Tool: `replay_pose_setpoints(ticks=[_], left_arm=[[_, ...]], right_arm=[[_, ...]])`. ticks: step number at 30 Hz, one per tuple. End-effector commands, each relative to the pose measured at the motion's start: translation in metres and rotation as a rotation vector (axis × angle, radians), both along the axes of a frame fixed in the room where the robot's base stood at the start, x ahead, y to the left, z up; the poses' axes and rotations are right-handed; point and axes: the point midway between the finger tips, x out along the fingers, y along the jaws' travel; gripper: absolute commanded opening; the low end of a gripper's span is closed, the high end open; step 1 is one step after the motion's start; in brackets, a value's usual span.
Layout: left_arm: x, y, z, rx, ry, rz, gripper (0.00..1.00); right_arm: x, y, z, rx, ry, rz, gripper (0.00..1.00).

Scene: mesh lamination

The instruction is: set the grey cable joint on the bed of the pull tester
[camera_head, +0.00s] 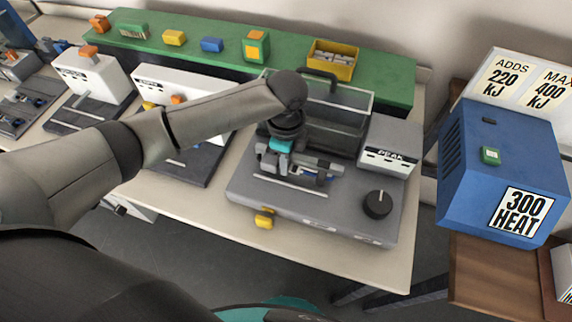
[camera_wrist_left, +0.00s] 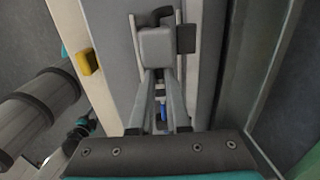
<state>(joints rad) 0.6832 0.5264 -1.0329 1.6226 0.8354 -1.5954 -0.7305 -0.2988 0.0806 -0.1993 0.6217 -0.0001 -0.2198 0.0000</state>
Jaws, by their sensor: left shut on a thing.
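The pull tester is the grey machine (camera_head: 340,212) marked PEAK, with a flat bed, clamp parts and a black knob. My left gripper (camera_head: 283,165) is low over its bed, and in the wrist view its fingers (camera_wrist_left: 160,82) reach down close together. They are shut on the grey cable joint, which is mostly hidden between them. A grey block (camera_wrist_left: 156,47) shows at the fingertips; I cannot tell whether it is the joint or a tester clamp. Contact between joint and bed cannot be made out. My right gripper is not in view.
A clear guard (camera_head: 345,105) stands behind the bed. A yellow knob (camera_head: 264,222) sticks out at the tester's front. The blue heat box (camera_head: 470,170) stands to the right. A green shelf (camera_head: 285,72) with small blocks and a yellow bin (camera_head: 312,67) runs along the back.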

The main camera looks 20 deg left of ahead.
Motion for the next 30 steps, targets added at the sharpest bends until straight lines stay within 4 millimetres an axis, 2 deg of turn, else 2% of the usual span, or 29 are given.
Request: replay_pose_setpoints(ticks=[1,3,13,14,17,26,30], left_arm=[[0.000,0.000,-0.009,-0.001,0.001,0.001,0.00],[0.000,0.000,-0.013,0.000,-0.001,0.000,0.00],[0.000,0.000,-0.015,0.000,-0.002,0.001,0.00],[0.000,0.000,-0.016,0.000,-0.002,0.001,0.15],[0.000,0.000,-0.015,0.000,-0.002,0.000,0.27],[0.000,0.000,-0.013,0.000,-0.002,0.000,0.27],[0.001,0.000,0.004,-0.002,-0.003,0.000,0.27]], right_arm=[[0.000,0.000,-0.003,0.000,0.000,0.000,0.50],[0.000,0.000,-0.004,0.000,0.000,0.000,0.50],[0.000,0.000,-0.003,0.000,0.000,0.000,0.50],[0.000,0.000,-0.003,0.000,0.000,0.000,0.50],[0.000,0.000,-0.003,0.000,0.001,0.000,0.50],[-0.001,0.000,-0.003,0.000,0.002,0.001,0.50],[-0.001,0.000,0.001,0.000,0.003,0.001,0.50]])
